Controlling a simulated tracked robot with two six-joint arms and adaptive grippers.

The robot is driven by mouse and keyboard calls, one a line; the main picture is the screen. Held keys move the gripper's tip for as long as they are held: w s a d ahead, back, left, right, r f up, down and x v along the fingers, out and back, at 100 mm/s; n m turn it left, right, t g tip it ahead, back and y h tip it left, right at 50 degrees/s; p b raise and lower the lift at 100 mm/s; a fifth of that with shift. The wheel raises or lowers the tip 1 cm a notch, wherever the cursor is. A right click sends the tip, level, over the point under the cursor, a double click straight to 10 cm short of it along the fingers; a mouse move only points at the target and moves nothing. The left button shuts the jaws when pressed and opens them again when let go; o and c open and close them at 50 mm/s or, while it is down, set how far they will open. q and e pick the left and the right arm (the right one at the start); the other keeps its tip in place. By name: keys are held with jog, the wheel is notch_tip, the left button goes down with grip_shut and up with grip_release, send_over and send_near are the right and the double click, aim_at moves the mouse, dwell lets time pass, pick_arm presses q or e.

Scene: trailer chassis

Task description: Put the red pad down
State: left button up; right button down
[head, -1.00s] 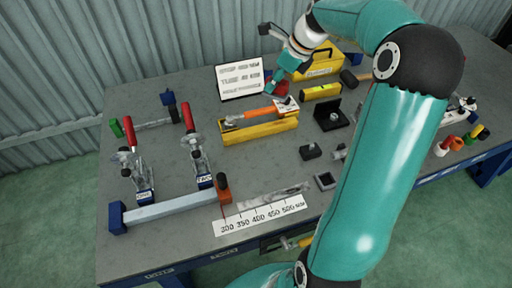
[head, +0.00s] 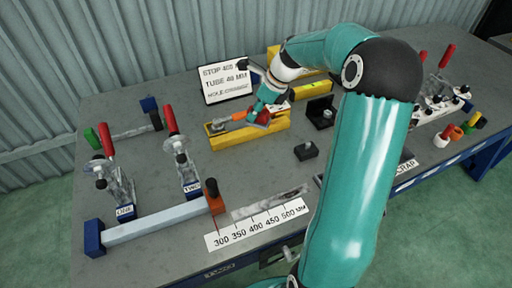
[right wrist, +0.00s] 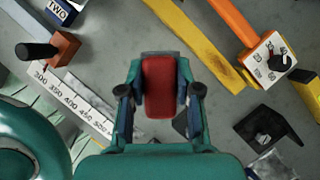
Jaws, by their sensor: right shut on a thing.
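My right gripper (head: 262,112) is shut on the red pad (head: 263,119). In the head view it is above the bench near the right part of the yellow holder (head: 222,137) with an orange-handled tool (head: 240,117). In the right wrist view the red pad (right wrist: 159,87) sits between the two fingers of the gripper (right wrist: 160,92), with grey bench top beyond it. The pad appears held above the bench; its height is hard to tell. My left gripper is not in view.
A ruler strip (head: 258,226) and a long grey bar (head: 160,218) lie at the front. Two red-handled clamps (head: 108,140) (head: 170,120) stand left. A black block (head: 306,150) lies right of the holder. A sign (head: 226,83) stands behind. Bare bench lies between the holder and ruler.

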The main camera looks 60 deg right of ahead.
notch_tip(320, 180, down, 15)
jog(key=shift+r+b, duration=0.2)
jog(key=shift+b, duration=0.2)
jog(key=shift+f, duration=0.15)
jog(key=c, duration=0.8)
grip_release()
jog(key=v, duration=1.2)
